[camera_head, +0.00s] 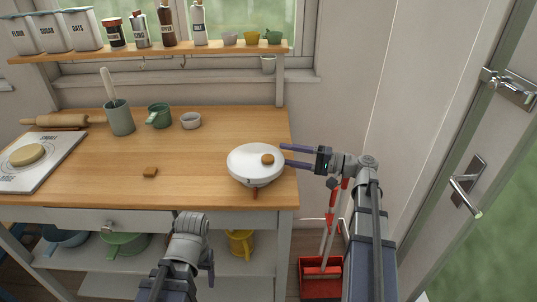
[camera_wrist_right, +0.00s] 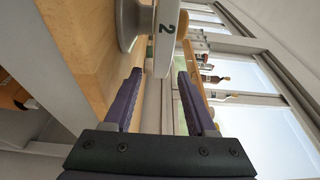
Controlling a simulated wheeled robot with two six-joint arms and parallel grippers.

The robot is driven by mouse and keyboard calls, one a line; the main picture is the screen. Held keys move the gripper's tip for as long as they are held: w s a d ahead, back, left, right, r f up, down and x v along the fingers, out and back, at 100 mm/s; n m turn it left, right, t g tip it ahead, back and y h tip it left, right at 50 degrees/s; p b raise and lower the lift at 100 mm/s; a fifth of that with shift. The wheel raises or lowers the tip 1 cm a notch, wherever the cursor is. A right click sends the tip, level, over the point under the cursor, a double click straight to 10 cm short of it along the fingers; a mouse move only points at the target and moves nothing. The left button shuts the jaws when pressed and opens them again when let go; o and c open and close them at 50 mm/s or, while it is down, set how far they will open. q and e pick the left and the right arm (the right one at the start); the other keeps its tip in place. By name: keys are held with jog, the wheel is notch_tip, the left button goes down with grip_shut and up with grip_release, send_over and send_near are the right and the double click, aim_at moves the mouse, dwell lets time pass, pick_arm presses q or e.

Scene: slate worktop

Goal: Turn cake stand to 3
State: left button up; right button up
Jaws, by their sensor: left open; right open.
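The white round cake stand (camera_head: 245,161) stands at the right front of the wooden worktop. A small brown piece (camera_head: 268,159) sits on its top, near the right side. In the right wrist view the stand's rim (camera_wrist_right: 166,40) shows a black 2. A small red-brown marker (camera_head: 254,192) is on the worktop below the stand's front; the number facing it cannot be read. My right gripper (camera_head: 284,154) is open at the stand's right edge, with the rim between its fingers in the wrist view. My left gripper (camera_head: 209,268) is low in front of the worktop, partly hidden by its own arm.
A brown block (camera_head: 150,172) lies left of the stand. A white board (camera_head: 45,160) with a round tan piece is at the far left. A utensil pot (camera_head: 119,118), green mug (camera_head: 159,115) and small bowl (camera_head: 190,121) stand at the back.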

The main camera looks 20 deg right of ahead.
aim_at(264, 150)
jog(key=shift+x, duration=3.95)
jog(key=shift+c, duration=0.4)
grip_shut()
